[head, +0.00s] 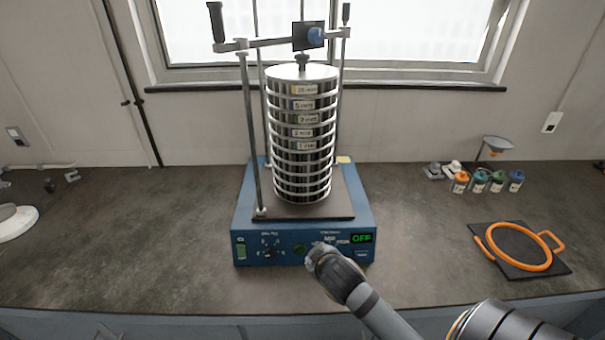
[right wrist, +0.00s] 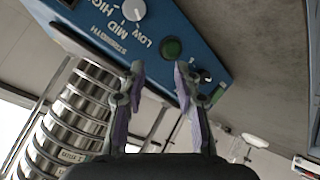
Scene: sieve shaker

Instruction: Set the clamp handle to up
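The sieve shaker's blue base (head: 245,215) stands on the worktop with a tall sieve stack (head: 300,150) on it. A clamp bar (head: 270,42) crosses above the stack. A black handle (head: 215,20) stands upright at its left end, and a smaller black grip (head: 346,14) points up at the right end. I cannot tell for sure which is the clamp handle. My right gripper (head: 318,256) is low at the base's front panel, far below the bar. In the right wrist view its fingers (right wrist: 160,80) are apart and empty near a green button (right wrist: 172,48). My left gripper is out of view.
The panel display (head: 362,238) reads OFF. Several small jars (head: 488,182) and a funnel (head: 498,143) stand at the right. An orange ring (head: 518,247) lies on a dark mat (head: 548,262). A window (head: 400,30) is behind. The worktop left of the shaker is mostly clear.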

